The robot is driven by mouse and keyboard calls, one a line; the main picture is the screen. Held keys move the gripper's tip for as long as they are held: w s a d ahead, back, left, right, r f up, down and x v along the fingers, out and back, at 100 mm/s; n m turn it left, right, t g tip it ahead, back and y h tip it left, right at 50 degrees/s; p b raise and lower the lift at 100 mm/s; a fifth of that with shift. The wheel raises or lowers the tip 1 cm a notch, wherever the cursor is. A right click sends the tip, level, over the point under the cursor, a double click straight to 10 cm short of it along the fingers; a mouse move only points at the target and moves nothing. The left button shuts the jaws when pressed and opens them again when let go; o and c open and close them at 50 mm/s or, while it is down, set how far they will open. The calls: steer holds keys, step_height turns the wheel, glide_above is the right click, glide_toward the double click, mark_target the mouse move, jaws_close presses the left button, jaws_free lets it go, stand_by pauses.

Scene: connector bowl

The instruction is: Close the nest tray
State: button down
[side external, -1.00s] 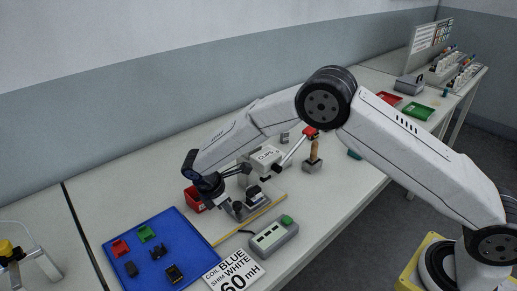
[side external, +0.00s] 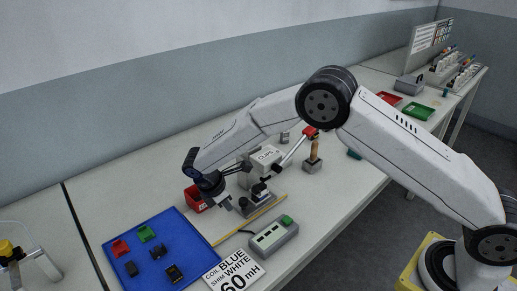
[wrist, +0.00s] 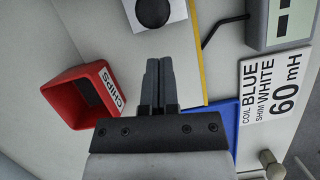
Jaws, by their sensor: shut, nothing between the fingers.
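The nest tray appears to be the small grey and black piece (side external: 247,206) at the front of the white-topped fixture (side external: 265,157). In the wrist view a pale plate with a black disc (wrist: 155,10), probably part of it, is cut off by the top edge. My gripper (side external: 228,203) is low beside the tray's left side in the side view. In the wrist view my gripper (wrist: 159,60) is shut and empty, its tips pointing at the plate with a small visible gap. Whether they touch the tray cannot be told.
A red bin (wrist: 80,97) labelled CHIPS stands close left of my fingers. The blue mat (side external: 135,233) with several small parts lies at front left. A grey button box (side external: 273,236) and printed card (side external: 234,270) are in front.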

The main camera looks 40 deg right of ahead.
steer(key=shift+w+a+r, duration=0.1)
steer(key=shift+a+r, duration=0.15)
steer(key=shift+a, duration=0.3)
steer(key=shift+w+a+r, duration=0.1)
steer(key=shift+a+r, duration=0.1)
steer(key=shift+a, duration=0.35)
steer(key=v, duration=0.9)
steer(key=shift+s, duration=0.1)
steer(key=s+a+f+n+t+h, duration=0.1)
steer(key=a+h, duration=0.1)
steer(key=s+a+f+n+t+h, duration=0.1)
steer(key=s+a+n+h, duration=0.1)
steer(key=shift+s+f+n, duration=0.2)
steer(key=shift+s+n, duration=0.1)
steer(key=shift+s, duration=0.05)
